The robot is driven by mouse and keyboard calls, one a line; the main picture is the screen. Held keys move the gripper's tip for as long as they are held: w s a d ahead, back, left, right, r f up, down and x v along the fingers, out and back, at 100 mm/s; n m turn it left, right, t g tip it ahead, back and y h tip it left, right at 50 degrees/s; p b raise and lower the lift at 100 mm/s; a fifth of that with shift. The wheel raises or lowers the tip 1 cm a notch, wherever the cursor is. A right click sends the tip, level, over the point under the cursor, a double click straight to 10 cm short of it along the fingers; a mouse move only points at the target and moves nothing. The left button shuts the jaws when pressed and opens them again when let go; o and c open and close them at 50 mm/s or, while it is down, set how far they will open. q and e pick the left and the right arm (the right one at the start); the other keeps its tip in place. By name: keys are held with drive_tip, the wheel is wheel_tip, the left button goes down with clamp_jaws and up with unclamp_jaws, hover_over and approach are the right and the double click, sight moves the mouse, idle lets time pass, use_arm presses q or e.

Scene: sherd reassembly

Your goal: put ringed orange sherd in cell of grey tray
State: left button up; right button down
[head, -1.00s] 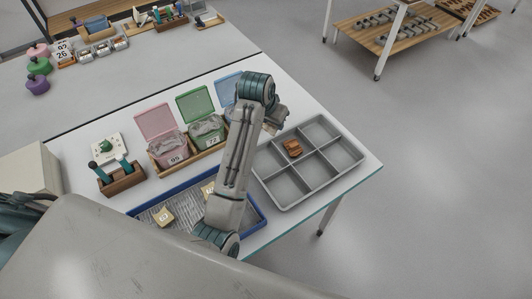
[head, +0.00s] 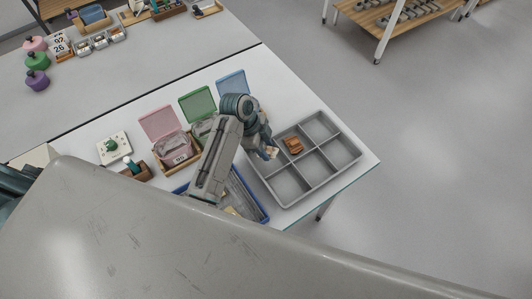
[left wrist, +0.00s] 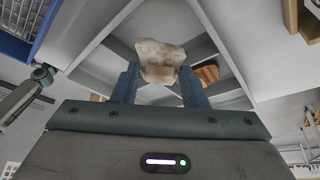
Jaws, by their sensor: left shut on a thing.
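My left gripper (head: 266,149) is above the left part of the grey tray (head: 284,203). In the left wrist view its two blue fingers are shut on a pale beige sherd (left wrist: 160,58) with a faint brownish band low on it. Its tip shows pale in the head view (head: 272,153). An orange-brown sherd (head: 293,145) lies in a cell at the tray's far side, just right of the gripper; it also shows in the left wrist view (left wrist: 208,73). I cannot make out rings on either sherd. My right gripper is not in view.
A blue-rimmed tray (head: 263,213) is left of the grey tray, partly behind my arm. The near and right tray cells look empty. The table's right edge is close by.

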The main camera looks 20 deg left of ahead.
use_arm(q)
drive_tip(key=shift+f, duration=0.35)
wheel_tip(320, 180, down, 4)
drive_tip(key=shift+p, duration=0.45)
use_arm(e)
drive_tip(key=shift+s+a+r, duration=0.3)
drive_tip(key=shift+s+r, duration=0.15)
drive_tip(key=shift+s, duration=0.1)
use_arm(q)
drive_tip(key=shift+f, duration=0.15)
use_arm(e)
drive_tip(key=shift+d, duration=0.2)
use_arm(q)
drive_tip(key=o, duration=1.1)
drive_tip(key=shift+c, duration=0.2)
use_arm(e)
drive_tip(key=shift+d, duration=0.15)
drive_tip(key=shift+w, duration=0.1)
